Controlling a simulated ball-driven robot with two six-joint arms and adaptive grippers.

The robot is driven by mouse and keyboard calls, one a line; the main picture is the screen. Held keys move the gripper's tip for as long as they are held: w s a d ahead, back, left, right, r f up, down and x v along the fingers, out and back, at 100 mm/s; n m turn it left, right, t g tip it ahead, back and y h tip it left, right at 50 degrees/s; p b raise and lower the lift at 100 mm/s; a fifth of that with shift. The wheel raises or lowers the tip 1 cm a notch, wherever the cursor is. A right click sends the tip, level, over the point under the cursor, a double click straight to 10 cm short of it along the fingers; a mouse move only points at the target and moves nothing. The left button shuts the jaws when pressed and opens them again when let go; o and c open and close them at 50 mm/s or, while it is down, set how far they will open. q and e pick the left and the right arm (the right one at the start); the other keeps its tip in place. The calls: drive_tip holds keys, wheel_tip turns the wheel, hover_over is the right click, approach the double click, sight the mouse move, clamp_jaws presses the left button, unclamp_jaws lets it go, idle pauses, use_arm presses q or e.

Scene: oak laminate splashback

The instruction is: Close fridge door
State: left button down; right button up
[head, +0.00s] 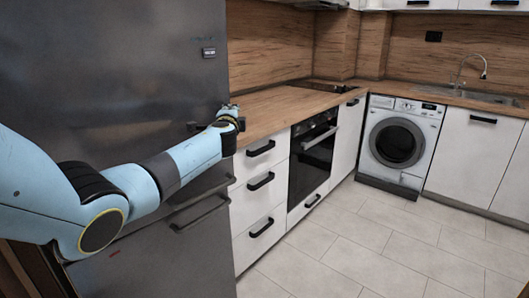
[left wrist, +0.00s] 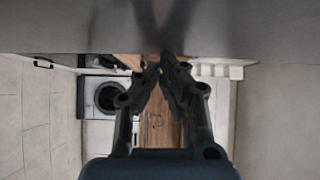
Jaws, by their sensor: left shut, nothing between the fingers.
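The dark grey fridge (head: 110,70) fills the left of the head view, with a small display near its upper right edge. Its upper door looks about flush with the lower front (head: 160,255), but I cannot tell whether a gap remains, as my arm covers part of the seam. My left gripper (head: 230,114) is at the fridge's right edge, in front of the counter's near end. In the left wrist view the gripper (left wrist: 165,62) is shut and empty, its tips close to a smooth grey surface (left wrist: 230,25); contact is unclear. My right gripper is out of view.
A wooden counter (head: 270,108) with white drawers (head: 260,185) and an oven (head: 312,160) stands right of the fridge. A washing machine (head: 400,145) and sink (head: 480,97) are farther back. The tiled floor (head: 350,245) in front is clear.

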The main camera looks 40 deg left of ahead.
use_arm(q)
drive_tip(key=shift+n+g+y, duration=0.6)
drive_tip(key=shift+y, duration=0.1)
drive_tip(key=a+b, duration=0.1)
drive_tip(key=a, duration=0.1)
drive_tip(key=w+a+b, duration=0.1)
drive_tip(key=a+b, duration=0.1)
drive_tip(key=a, duration=0.1)
drive_tip(key=shift+w+a+r, duration=0.1)
drive_tip(key=shift+w+r, duration=0.05)
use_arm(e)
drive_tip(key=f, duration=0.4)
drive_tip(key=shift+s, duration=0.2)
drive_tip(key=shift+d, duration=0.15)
